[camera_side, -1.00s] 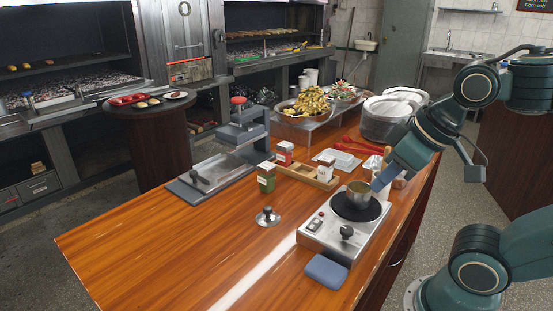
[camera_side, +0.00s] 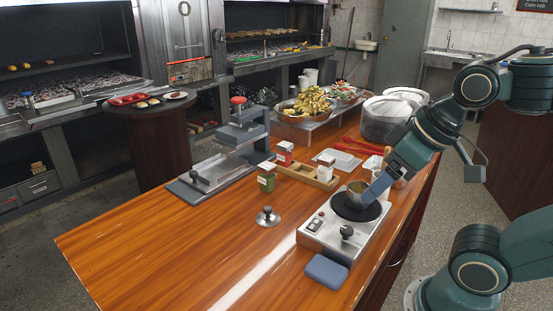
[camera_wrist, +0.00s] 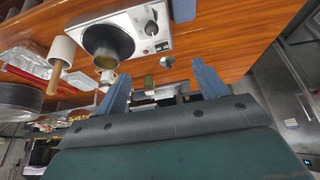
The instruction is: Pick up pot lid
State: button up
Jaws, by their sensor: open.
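The pot lid (camera_side: 267,217) is a small silver disc with a dark knob. It lies on the wooden counter, left of the hot plate, and shows small in the wrist view (camera_wrist: 167,61). A small pot (camera_side: 355,187) stands on the hot plate's black burner and also shows in the wrist view (camera_wrist: 108,44). My gripper (camera_side: 373,193) is at the pot in the side view, apart from the lid; its finger hides part of the pot. In the wrist view my gripper (camera_wrist: 162,68) has its two blue fingers spread with nothing held between them.
The silver hot plate (camera_side: 325,227) with a knob and a blue pad (camera_side: 327,271) are at the counter's front. A green jar (camera_side: 267,177), a red-topped shaker (camera_side: 285,153) and a press (camera_side: 237,140) stand behind the lid. The counter's left front is clear.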

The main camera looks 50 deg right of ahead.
dwell(0.3)
jog(key=w+r+m+g, duration=0.3)
jog(key=w+m, duration=0.6)
jog(key=w, duration=0.4)
jog(key=w+f+m+g, duration=0.1)
jog(key=w+f+m, duration=0.3)
jog(key=w, duration=0.3)
jog(key=w+f+m+g, duration=0.2)
jog(key=w+f+m, duration=0.2)
jog(key=w+m, duration=0.2)
jog(key=shift+w+d+f+m, duration=0.15)
jog(key=shift+w+m, duration=0.25)
jog(key=shift+w, duration=0.55)
jog(key=shift+f, duration=0.1)
send_over(265, 215)
jog(key=shift+w+f, duration=0.1)
jog(key=shift+f, duration=4.1)
